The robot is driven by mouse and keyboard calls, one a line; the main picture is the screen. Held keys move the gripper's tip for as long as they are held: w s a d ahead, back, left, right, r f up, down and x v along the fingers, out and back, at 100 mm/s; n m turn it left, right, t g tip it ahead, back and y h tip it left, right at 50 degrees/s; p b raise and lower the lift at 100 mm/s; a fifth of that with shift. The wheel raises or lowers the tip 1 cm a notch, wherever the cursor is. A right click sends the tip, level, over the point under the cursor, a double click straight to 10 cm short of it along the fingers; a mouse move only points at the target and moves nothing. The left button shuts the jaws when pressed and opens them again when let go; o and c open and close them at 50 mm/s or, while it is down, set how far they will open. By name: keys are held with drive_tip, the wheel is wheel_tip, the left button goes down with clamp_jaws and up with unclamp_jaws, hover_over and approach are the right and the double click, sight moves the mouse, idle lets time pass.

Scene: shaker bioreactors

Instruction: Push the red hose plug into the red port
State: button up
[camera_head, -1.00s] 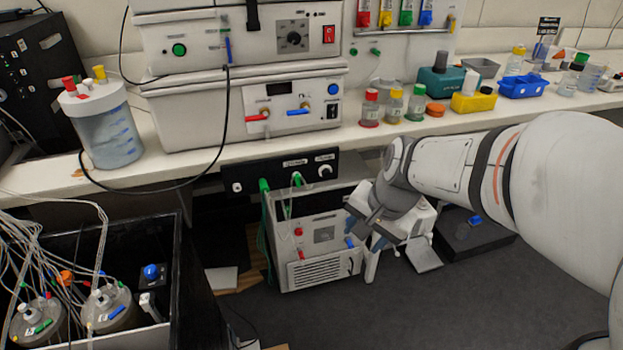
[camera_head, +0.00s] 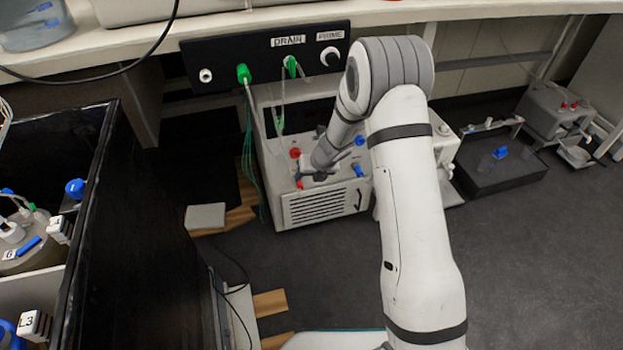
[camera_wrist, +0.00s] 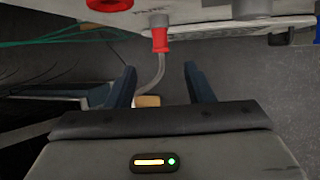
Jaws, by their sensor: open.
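A white box unit (camera_head: 325,208) stands on the floor under the bench. A red round fitting (camera_head: 295,153), which looks like the red port, is on its upper face; part of it shows at the top of the wrist view (camera_wrist: 108,4). The red hose plug (camera_wrist: 160,40) has a grey tip pointing to the box and a pale hose trailing from its other end. In the head view a small red piece (camera_head: 299,184), likely this plug, is at the box's front edge. My gripper (camera_wrist: 160,82) is open and empty, with the plug beyond and roughly between its fingertips.
Blue fittings (camera_head: 357,169) sit on the box's right side. Green hoses (camera_head: 247,130) hang to its left from the black DRAIN/PRIME panel (camera_head: 265,58). A black tank (camera_head: 140,220) stands at left.

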sight(301, 186)
drive_tip(key=b+x, duration=0.3)
drive_tip(key=x, duration=0.4)
drive_tip(key=shift+w+f, duration=0.1)
drive_tip(key=shift+f, duration=0.25)
clamp_jaws()
drive_tip(key=shift+b, duration=0.4)
drive_tip(key=shift+s+d+b, duration=0.15)
drive_tip(key=shift+s+b, duration=0.2)
drive_tip(key=shift+s, duration=0.3)
drive_tip(key=shift+s+d+b, duration=0.1)
drive_tip(key=shift+s+b, duration=0.25)
drive_tip(key=shift+s+d, duration=0.1)
drive_tip(key=shift+s, duration=0.2)
drive_tip(key=shift+s, duration=0.1)
